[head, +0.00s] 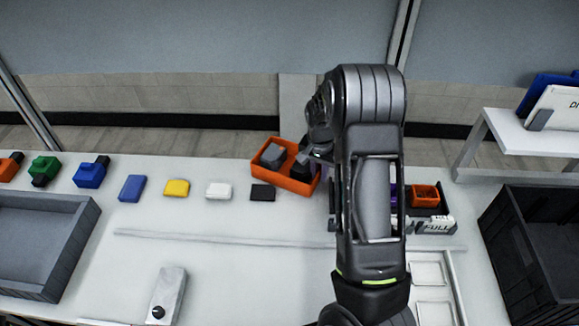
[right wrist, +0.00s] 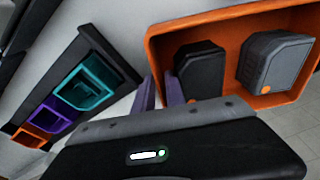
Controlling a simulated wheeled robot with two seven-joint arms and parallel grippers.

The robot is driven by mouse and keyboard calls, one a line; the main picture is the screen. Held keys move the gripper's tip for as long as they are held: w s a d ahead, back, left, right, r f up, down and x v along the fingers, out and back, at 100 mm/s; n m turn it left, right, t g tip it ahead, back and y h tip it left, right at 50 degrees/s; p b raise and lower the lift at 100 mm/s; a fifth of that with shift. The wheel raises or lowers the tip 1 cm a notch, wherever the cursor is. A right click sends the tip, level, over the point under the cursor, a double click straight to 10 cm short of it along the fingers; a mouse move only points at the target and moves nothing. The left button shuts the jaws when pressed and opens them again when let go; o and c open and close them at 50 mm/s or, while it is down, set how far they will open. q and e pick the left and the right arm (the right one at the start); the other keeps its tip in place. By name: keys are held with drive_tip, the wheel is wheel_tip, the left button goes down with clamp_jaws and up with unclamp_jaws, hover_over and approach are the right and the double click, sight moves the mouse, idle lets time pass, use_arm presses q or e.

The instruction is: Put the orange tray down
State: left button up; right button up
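The orange tray (head: 284,183) is at the back middle of the white table, turned at an angle. It holds a grey block (head: 272,154) and a black block (head: 301,170). In the right wrist view the tray (right wrist: 225,18) fills the upper right, with the black block (right wrist: 199,70) and the grey block (right wrist: 276,62) inside. My right gripper (right wrist: 160,92) has its fingers on either side of the tray's near wall and appears shut on it. In the head view my right arm hides much of this grip. I cannot tell whether the tray touches the table. My left gripper is not in view.
Blue (head: 132,188), yellow (head: 176,188), white (head: 219,190) and black (head: 262,192) pieces lie in a row left of the tray. A dark rack (head: 436,211) with coloured bins is to the right. A grey tray (head: 72,245) is at left, a black crate (head: 541,235) at right. The front middle is mostly clear.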

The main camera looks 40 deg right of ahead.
idle(0.4)
clamp_jaws()
idle(1.3)
